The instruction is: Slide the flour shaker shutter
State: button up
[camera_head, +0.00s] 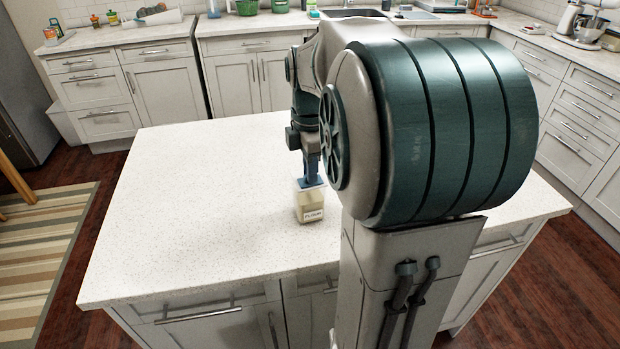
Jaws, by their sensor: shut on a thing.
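The flour shaker (311,208) is a small pale beige container with a label that reads flour. It stands upright on the white speckled island counter (180,210), near the middle. My gripper (311,182) points down right at the shaker's top, with blue fingers at a thin blue piece there. The gripper is shut on this small part at the top, which looks like the shutter. The fingertips are small, and I cannot tell how far the shutter is slid. My arm hides the counter to the right of the shaker.
The island counter is clear to the left of the shaker. Back counters carry a green basin (247,7), small jars (113,17) and a stand mixer (590,25). A striped rug (35,250) lies on the floor at left.

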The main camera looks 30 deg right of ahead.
jog(key=shift+w+d+p, duration=0.15)
jog(key=shift+w+p, duration=0.2)
jog(key=shift+w, duration=0.45)
jog(key=shift+w+d+p, duration=0.1)
jog(key=shift+w+p, duration=0.2)
jog(key=shift+w, duration=0.45)
jog(key=o, duration=0.4)
jog(key=shift+o, duration=0.2)
jog(key=shift+r, duration=0.1)
notch_tip(320, 180, up, 7)
jog(key=p, duration=0.6)
